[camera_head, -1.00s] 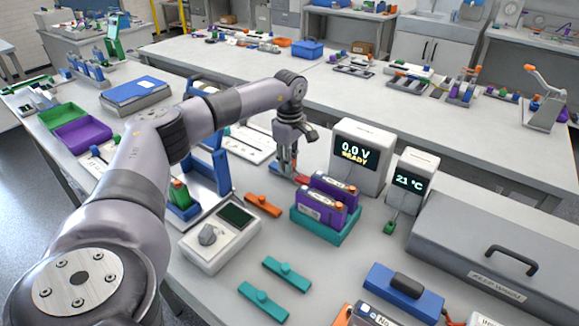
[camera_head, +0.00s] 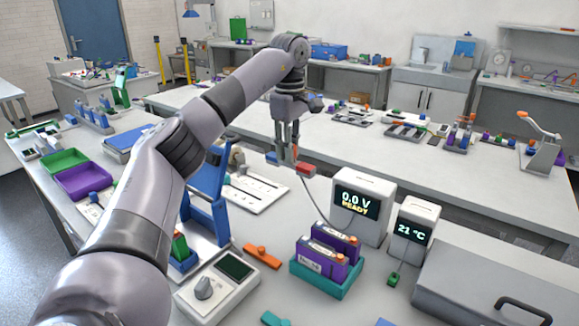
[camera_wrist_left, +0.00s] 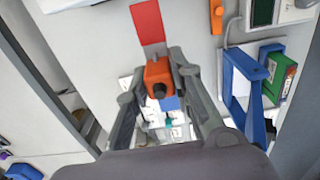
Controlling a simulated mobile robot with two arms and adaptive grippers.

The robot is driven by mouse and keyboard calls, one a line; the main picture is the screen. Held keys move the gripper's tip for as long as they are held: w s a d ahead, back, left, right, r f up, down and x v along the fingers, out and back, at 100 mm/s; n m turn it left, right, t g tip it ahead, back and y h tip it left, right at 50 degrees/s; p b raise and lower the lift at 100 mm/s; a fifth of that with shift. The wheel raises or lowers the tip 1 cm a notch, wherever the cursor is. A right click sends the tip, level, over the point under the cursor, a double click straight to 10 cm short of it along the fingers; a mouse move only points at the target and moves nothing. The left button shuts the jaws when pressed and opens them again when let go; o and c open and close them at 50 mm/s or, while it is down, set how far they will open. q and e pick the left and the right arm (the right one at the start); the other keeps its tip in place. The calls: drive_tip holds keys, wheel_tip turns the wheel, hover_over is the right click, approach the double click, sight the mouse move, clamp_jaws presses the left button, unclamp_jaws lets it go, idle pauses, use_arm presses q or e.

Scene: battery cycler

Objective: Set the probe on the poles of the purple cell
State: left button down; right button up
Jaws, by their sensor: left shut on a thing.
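My left gripper (camera_head: 288,157) is shut on the probe (camera_head: 306,169) and holds it in the air above the far part of the bench. The probe has a red end, a blue end and an orange grip; in the left wrist view its orange grip (camera_wrist_left: 158,78) sits between the fingers. A cable runs from the probe down to the meter (camera_head: 358,208), which reads 0.0 V READY. Two purple cells stand upright side by side in a teal tray (camera_head: 325,286): a front cell (camera_head: 318,263) and a back cell (camera_head: 338,238). My right gripper is not in view.
A 21 °C display (camera_head: 410,232) stands right of the meter. A blue stand (camera_head: 206,198), a grey device with a dial (camera_head: 216,289) and an orange piece (camera_head: 262,254) lie left of the tray. A grey case (camera_head: 490,285) fills the right.

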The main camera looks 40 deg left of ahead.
use_arm(q)
drive_tip(key=shift+r, duration=0.4)
drive_tip(key=shift+d, duration=0.15)
drive_tip(key=s+d+f+p, duration=0.1)
drive_tip(key=s+d+p, duration=0.3)
drive_tip(key=d+p, duration=0.35)
drive_tip(key=s+d+f+p, duration=0.2)
drive_tip(key=s+d+p, duration=0.3)
drive_tip(key=d, duration=0.4)
drive_tip(key=shift+w+d+f+b, duration=0.15)
drive_tip(key=shift+f+b, duration=0.35)
drive_tip(key=shift+f, duration=0.8)
drive_tip(key=shift+w+a+f+b, duration=0.15)
drive_tip(key=shift+f+b, duration=0.3)
drive_tip(key=shift+f, duration=0.8)
drive_tip(key=shift+d+b, duration=0.1)
drive_tip(key=shift+b, duration=0.3)
drive_tip(key=shift+f+b, duration=0.6)
drive_tip(key=shift+f, duration=0.1)
drive_tip(key=shift+r, duration=0.1)
